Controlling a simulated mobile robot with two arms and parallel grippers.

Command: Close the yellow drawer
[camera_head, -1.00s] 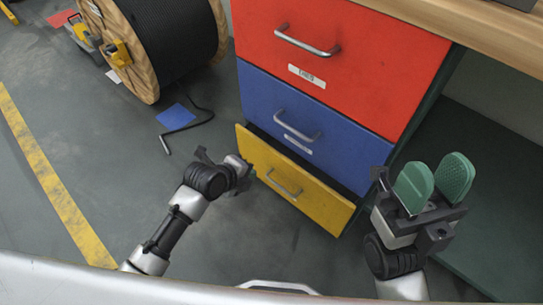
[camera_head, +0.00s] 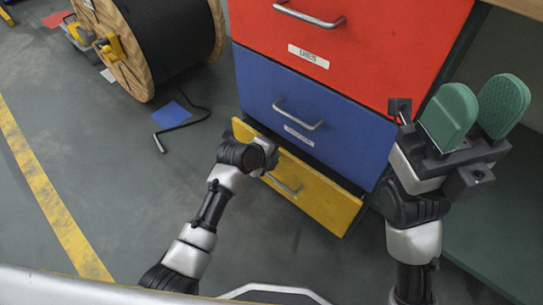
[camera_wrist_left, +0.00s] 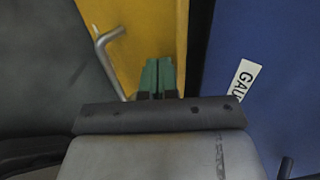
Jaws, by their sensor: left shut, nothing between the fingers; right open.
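The yellow drawer (camera_head: 325,202) is the lowest of the cabinet and stands slightly out, with a dark gap behind its top edge. Its metal handle (camera_head: 284,187) shows on the front. My left gripper (camera_head: 268,152) is at the left part of the drawer front; its fingers are mostly hidden in the head view. In the left wrist view, its green fingers (camera_wrist_left: 158,66) are shut and empty, over the yellow front (camera_wrist_left: 140,30) beside the handle (camera_wrist_left: 104,58); I cannot tell if they touch it. My right gripper (camera_head: 476,100) is open and empty, right of the cabinet front.
Above are the closed blue drawer (camera_head: 270,95) and red drawer (camera_head: 375,50). A cable reel (camera_head: 150,50) stands at the back left, with a blue sheet (camera_head: 171,115) and a black bent bar (camera_head: 185,127) on the floor.

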